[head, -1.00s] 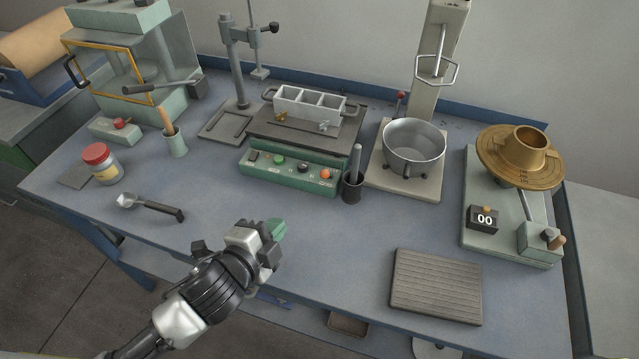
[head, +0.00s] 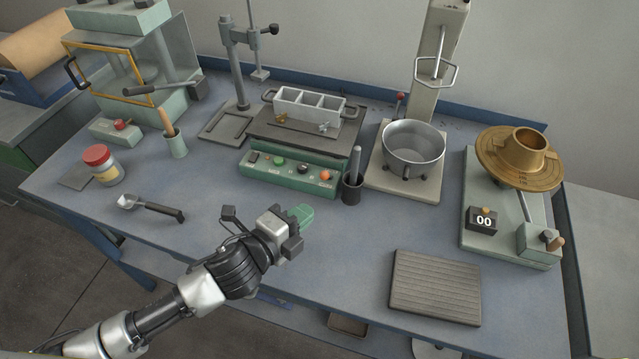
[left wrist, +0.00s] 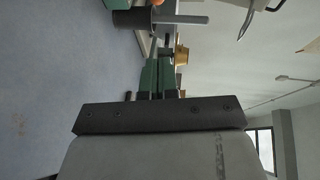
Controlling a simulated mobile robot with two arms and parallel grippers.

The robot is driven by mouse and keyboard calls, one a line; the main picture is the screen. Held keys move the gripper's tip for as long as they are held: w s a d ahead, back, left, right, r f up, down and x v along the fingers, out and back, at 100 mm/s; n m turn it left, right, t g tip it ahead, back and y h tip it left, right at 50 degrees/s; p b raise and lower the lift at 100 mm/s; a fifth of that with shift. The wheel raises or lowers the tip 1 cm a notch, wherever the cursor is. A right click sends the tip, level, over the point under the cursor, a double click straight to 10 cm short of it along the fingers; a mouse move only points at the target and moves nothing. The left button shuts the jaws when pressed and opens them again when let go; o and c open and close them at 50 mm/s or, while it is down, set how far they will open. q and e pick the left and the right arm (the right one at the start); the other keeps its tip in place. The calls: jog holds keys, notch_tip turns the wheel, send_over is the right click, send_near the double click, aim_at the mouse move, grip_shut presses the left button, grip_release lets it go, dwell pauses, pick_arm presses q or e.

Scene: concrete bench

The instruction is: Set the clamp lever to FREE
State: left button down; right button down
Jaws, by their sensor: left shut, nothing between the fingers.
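A small lever with a red knob (head: 399,100) stands upright beside the foot of the grey column, behind the steel bowl (head: 413,148). It is the likeliest clamp lever; no FREE marking is readable, and its base is hidden behind the bowl. My left gripper (head: 304,214), with green fingertips, is shut and empty above the front middle of the bench. It is well in front and to the left of the bowl and lever, apart from both. My right gripper is not in view.
A dark cup with a rod (head: 353,187) and a green control box (head: 289,174) stand beyond my left gripper. A ribbed grey plate (head: 436,287) lies at the front right. The brass cone (head: 520,155) stands at the right. Bare bench lies between the cup and the plate.

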aim_at(326, 176)
pick_arm(q)
jog(key=shift+w+d+f+p, duration=0.2)
jog(key=shift+w+d, duration=0.35)
jog(key=shift+w, duration=0.85)
jog(key=shift+w+d+f+p, duration=0.15)
jog(key=shift+w+d+f, duration=0.3)
jog(key=shift+w, duration=0.95)
jog(key=shift+w+d+f+p, duration=0.15)
jog(key=shift+w+d, duration=0.5)
jog(key=shift+w, duration=0.75)
